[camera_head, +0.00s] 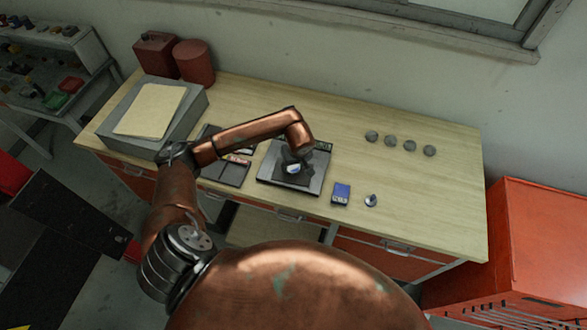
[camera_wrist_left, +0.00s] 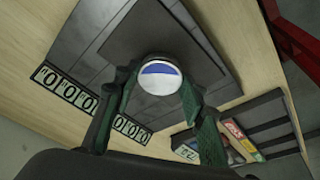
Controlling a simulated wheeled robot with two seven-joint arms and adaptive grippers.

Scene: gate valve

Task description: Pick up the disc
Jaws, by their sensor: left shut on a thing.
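A round disc with a blue and white face (camera_wrist_left: 160,77) sits between the fingertips of my left gripper (camera_wrist_left: 160,88) in the left wrist view. The fingers are shut on its sides. In the head view my left gripper (camera_head: 292,163) points down over a dark square plate on a flat grey device (camera_head: 313,183), and the disc shows small and pale there, partly hidden by the gripper. I cannot tell whether the disc touches the plate. A row of number windows reading zeros (camera_wrist_left: 65,85) runs along the device in the wrist view. My right gripper is not in view.
Several grey round pieces (camera_head: 391,140) lie in a row on the right of the wooden table (camera_head: 440,190). A blue box (camera_head: 341,193) and a small grey piece (camera_head: 371,200) stand near the front edge. A dark tray (camera_head: 225,173) lies left of the device.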

